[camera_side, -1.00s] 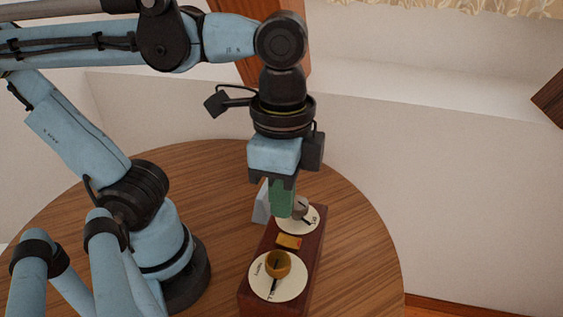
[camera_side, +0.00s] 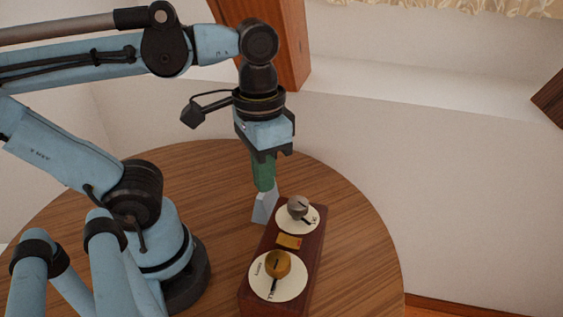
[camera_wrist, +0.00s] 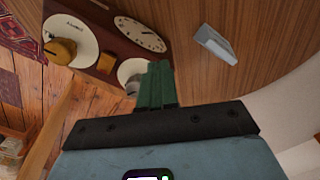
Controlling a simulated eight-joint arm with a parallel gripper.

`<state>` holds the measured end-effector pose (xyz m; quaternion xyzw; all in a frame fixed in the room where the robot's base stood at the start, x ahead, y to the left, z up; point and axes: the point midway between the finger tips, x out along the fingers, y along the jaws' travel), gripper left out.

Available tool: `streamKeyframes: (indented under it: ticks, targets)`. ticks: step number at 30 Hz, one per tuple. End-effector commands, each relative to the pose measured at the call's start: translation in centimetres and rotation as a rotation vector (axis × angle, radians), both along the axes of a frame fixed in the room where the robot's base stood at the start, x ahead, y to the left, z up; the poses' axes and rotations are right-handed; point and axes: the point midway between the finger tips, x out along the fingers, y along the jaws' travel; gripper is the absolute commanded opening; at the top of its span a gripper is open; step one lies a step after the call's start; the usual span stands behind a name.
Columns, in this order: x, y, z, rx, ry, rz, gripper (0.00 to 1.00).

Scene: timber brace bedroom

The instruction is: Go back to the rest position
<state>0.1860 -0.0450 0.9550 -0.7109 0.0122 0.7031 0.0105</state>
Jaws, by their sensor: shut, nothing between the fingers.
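My gripper (camera_side: 263,188) has green fingers pressed together with nothing between them. In the side view it is above the table, just left of and behind the dark wooden box (camera_side: 309,267). The wrist view shows the closed fingers (camera_wrist: 157,85) in front of the box. On the box's top are a grey knob (camera_side: 298,207) and a brass knob (camera_side: 277,264), each on a white dial plate. In the wrist view the brass knob (camera_wrist: 60,50) is clear, while the fingers partly hide the grey knob (camera_wrist: 132,86).
A pale grey wedge-like object (camera_side: 265,206) stands on the round wooden table (camera_side: 358,238), near the box's far left; it also shows in the wrist view (camera_wrist: 214,43). A small orange plate (camera_side: 289,242) lies between the dials. The table right of the box is clear.

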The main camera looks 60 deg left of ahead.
Motion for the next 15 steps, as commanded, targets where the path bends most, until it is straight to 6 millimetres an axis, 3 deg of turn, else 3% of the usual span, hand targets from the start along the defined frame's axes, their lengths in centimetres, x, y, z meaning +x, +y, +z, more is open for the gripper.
streamKeyframes:
  ticks: [5,15]
  targets:
    - [1.4,3.1,-2.4,-0.021,-0.095,0.271,0.00]
    - [8.4,4.3,-4.2,-0.030,-0.483,0.112,0.00]
